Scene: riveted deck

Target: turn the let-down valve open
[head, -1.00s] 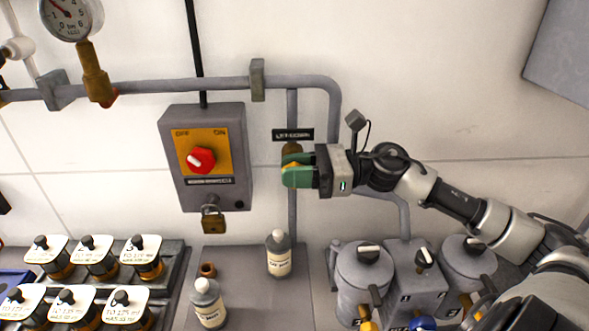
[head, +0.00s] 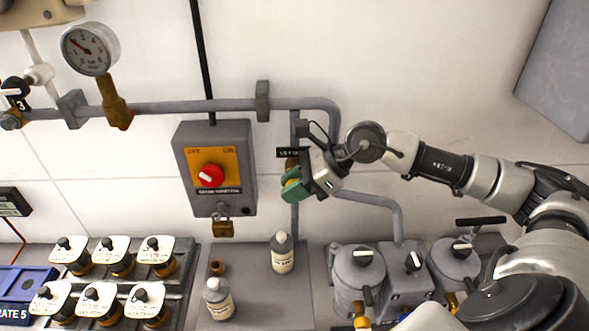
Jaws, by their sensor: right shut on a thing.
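The let-down valve (head: 291,163) is on the vertical grey pipe right of the switch box, under a small black label (head: 289,153) that is partly covered. Only a bit of its brass-brown body shows; its handle is hidden by my gripper. My right gripper (head: 291,188), with green fingers, is shut on the valve's handle and is tilted, fingers pointing down-left. My left gripper is not in view.
A grey switch box (head: 243,165) with a red knob and a padlock hangs just left of the valve. Bottles (head: 282,258) stand on the bench below. Grey canisters (head: 358,280) stand below my right arm. A pressure gauge (head: 90,48) is upper left.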

